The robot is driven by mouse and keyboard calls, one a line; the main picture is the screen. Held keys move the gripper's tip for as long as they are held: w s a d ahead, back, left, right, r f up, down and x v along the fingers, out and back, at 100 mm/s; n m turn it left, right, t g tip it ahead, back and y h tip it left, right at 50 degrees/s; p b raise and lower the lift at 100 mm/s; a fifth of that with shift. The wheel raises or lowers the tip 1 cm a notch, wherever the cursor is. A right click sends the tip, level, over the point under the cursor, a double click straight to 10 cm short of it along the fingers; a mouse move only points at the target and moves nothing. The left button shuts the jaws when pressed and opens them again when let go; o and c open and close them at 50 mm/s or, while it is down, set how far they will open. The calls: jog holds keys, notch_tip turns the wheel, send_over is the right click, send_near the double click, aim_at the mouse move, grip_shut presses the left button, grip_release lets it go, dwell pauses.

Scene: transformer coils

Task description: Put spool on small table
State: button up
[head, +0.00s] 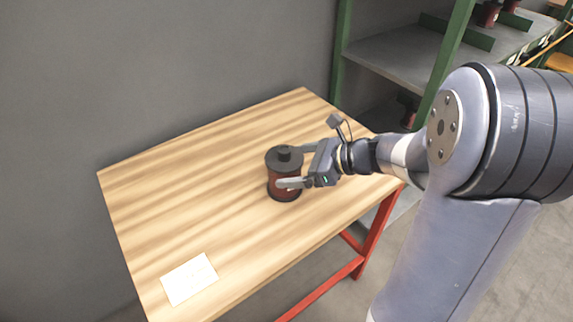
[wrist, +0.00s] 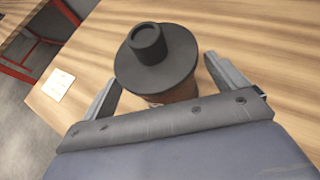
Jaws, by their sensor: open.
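The spool (head: 285,187) stands upright on the wooden top of the small table (head: 190,200). It has a black disc-shaped top with a raised black hub and a dark red body. My gripper (head: 293,165) is at the spool from the right, with one finger on its far side and one on its near side. In the wrist view the spool (wrist: 155,58) is between the two spread fingers of my gripper (wrist: 160,90). The jaws are open, and a gap shows between the spool and the right finger. The spool's lower part is mostly hidden in the wrist view.
A white paper (head: 189,279) lies on the table's near left corner. A green-framed shelf (head: 400,55) with grey boards and more dark red spools stands behind at the right. A grey wall is behind the table. The tabletop left of the spool is clear.

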jog(key=v, duration=0.9)
jog(key=shift+d, duration=0.1)
